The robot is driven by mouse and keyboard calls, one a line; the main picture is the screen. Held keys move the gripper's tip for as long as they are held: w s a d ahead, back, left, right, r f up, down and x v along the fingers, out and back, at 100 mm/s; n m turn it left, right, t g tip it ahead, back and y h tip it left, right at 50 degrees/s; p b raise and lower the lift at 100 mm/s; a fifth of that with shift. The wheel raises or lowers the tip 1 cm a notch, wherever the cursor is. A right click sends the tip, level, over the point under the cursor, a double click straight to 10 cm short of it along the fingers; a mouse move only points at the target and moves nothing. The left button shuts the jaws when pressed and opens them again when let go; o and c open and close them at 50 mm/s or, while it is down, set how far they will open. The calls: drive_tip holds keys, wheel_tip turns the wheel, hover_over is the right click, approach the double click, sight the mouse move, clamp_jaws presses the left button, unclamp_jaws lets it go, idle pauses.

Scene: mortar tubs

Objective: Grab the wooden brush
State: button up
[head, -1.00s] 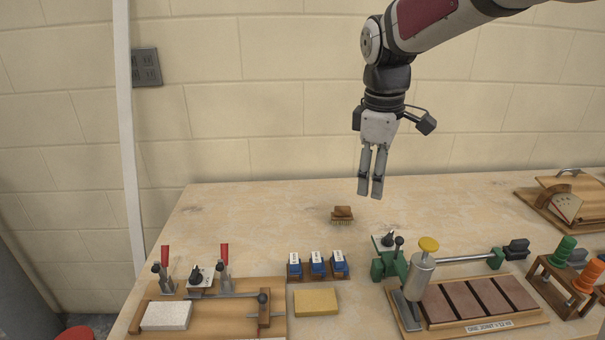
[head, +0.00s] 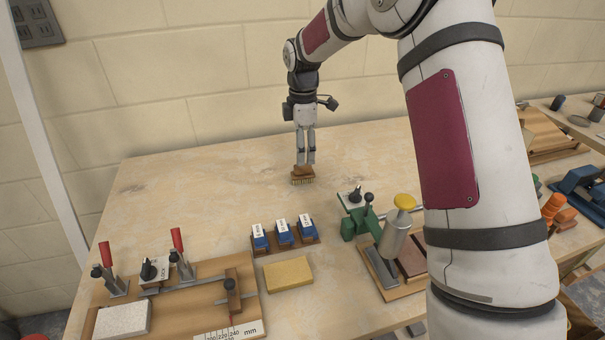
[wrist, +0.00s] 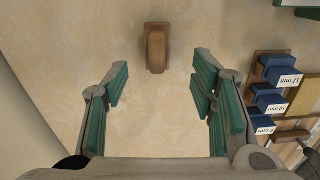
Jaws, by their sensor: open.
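The wooden brush (head: 302,174) sits bristles-down on the bench toward the back, brown on top with pale bristles. In the wrist view the brush (wrist: 156,47) lies ahead of my fingers, near the upper middle, between the lines of the two jaws. My gripper (head: 306,160) points down just above or beside the brush in the head view; the exact gap is hard to tell there. In the wrist view my gripper (wrist: 158,88) is open, with green-padded fingers apart and nothing between them.
Blue blocks (head: 284,234) in a wooden rack and a yellow sponge-like block (head: 288,273) stand nearer the front. A clamp board (head: 180,295) is front left, and a green fixture (head: 356,222) is right of the rack. The bench around the brush is clear.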

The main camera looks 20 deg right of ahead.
sight(303, 173)
wheel_tip(303, 173, down, 7)
drive_tip(key=shift+w+f, duration=0.15)
clamp_jaws()
idle(0.5)
